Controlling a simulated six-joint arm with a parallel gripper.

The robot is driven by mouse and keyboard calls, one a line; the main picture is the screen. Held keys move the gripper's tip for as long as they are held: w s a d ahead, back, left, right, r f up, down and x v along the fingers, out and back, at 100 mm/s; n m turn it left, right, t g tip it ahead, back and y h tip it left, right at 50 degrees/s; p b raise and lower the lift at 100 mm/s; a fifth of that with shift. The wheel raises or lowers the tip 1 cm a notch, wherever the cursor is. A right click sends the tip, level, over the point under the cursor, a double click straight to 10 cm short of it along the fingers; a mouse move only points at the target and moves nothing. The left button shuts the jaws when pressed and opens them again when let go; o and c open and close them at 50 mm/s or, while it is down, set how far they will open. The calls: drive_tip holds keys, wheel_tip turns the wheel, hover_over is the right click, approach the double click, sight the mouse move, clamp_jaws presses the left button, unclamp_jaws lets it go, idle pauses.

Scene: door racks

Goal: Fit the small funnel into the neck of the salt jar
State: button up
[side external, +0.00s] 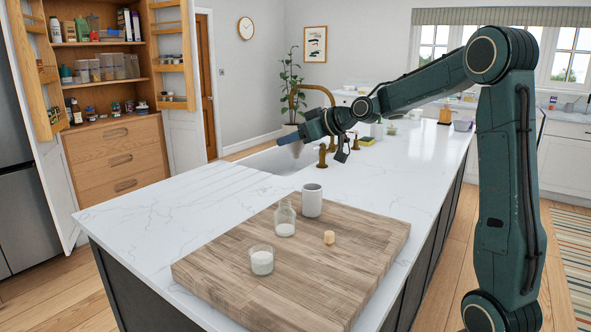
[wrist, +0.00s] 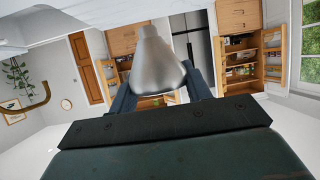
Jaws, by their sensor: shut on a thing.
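My gripper (side external: 290,138) is shut on the small grey metal funnel (wrist: 158,65), which fills the middle of the wrist view between the two blue fingers. In the side external view the funnel is small and hard to make out below the fingers. My gripper is above the sink area, behind the board and well away from the jar. The salt jar (side external: 285,229) is clear glass with a narrower neck and white salt in its bottom. It stands upright on the wooden board (side external: 215,268), with its neck open.
A white mug (side external: 312,200) stands close behind and right of the jar. A glass of white salt (side external: 262,260) stands in front, and a cork (side external: 329,237) lies to the right. A brass tap (side external: 300,92) rises by the sink (side external: 270,160). The counter's left part is clear.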

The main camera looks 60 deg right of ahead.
drive_tip(key=s+a+f+n+y, duration=0.1)
drive_tip(key=a+f+n+y, duration=0.1)
drive_tip(key=a, duration=0.4)
drive_tip(key=shift+a+f+n+y, duration=0.15)
drive_tip(key=shift+f+n+y, duration=0.25)
drive_tip(key=shift+y, duration=0.3)
drive_tip(key=shift+f, duration=0.1)
drive_tip(key=shift+f, duration=2.7)
drive_tip(key=shift+f, duration=1.15)
drive_tip(key=o, duration=1)
drive_tip(key=shift+o, duration=0.2)
drive_tip(key=shift+s, duration=0.1)
drive_tip(key=v, duration=1.3)
drive_tip(key=shift+s+d+r, duration=0.15)
drive_tip(key=shift+d+r, duration=0.05)
drive_tip(key=shift+r, duration=0.1)
